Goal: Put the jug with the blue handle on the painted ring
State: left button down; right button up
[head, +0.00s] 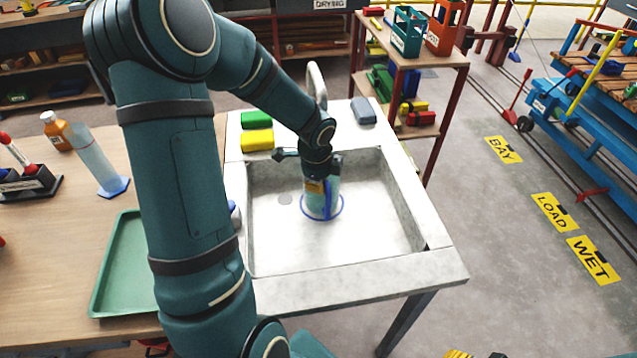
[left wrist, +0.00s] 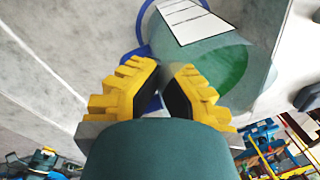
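The jug (head: 311,207) is a clear, pale vessel standing upright on the sink floor, with its blue handle (head: 328,203) towards me. The painted ring (head: 342,209) is a blue circle around the jug's base. In the left wrist view the jug (left wrist: 185,62) shows a white label and green tint. My left gripper (head: 322,178) is at the jug's upper part and hides its top. Its yellow fingers (left wrist: 163,68) are apart, with a gap between the black pads. My right gripper (head: 477,354) shows only as separated fingertips at the bottom edge.
Sink walls (head: 400,205) surround the jug. Green (head: 256,119) and yellow (head: 257,140) blocks and a grey one (head: 363,111) lie on the back rim near the tap (head: 317,85). A green tray (head: 120,265) and a measuring cylinder (head: 95,160) stand on the left bench.

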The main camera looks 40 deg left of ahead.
pick_arm(q)
jog(key=c, duration=1.7)
grip_release()
jog(key=shift+f, duration=0.15)
jog(key=o, duration=0.6)
jog(key=shift+c, duration=0.2)
jog(key=shift+r, duration=0.35)
notch_tip(320, 180, up, 12)
jog(key=s+p, duration=0.1)
jog(key=p, duration=0.2)
jog(key=shift+s+d+f+p, duration=0.2)
jog(key=shift+s+d+p, duration=0.1)
jog(key=shift+s+d, duration=0.1)
